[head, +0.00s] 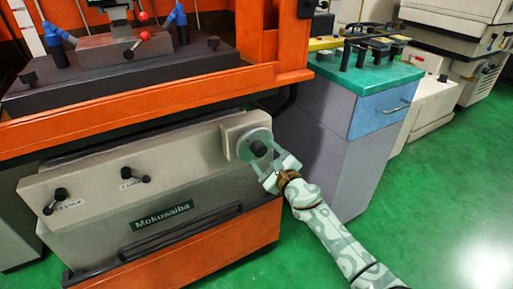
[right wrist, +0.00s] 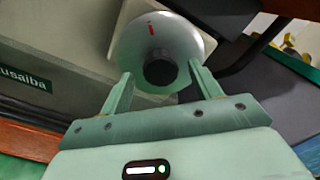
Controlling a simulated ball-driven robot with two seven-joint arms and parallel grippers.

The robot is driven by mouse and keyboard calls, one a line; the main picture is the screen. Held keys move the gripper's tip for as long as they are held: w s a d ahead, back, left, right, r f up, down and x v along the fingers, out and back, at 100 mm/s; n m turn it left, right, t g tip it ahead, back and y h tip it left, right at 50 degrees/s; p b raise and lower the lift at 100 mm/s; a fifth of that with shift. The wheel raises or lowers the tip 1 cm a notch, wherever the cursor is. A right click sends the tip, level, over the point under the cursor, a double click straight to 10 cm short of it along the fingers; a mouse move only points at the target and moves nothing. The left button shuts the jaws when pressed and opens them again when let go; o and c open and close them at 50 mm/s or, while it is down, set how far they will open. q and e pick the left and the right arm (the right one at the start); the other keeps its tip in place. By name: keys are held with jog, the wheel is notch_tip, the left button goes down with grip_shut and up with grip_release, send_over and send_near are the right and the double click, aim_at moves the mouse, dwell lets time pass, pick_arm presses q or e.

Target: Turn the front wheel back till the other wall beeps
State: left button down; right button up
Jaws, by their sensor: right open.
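The front wheel (head: 254,144) is a pale round disc with a dark hub knob, mounted at the right end of the machine's beige front panel. It also shows in the right wrist view (right wrist: 185,38), with a red mark above the dark knob (right wrist: 160,70). My right gripper (head: 266,166) is open at the wheel. In the right wrist view its two fingers (right wrist: 158,88) stand left and right of the knob, with gaps showing at both sides. I cannot tell whether the fingertips touch the wheel's face. My left gripper is not in view.
The beige panel (head: 100,180) carries two more black-handled knobs and a "Mokusaiba" plate. The orange machine frame (head: 150,100) overhangs the panel. A grey cabinet (head: 320,140) with a green top (head: 365,78) stands right of the wheel. Green floor (head: 440,190) is clear at right.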

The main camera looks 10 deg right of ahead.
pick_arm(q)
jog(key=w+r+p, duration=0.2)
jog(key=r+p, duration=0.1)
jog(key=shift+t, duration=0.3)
pick_arm(e)
jog(key=v, duration=1.5)
jog(key=shift+r, duration=0.1)
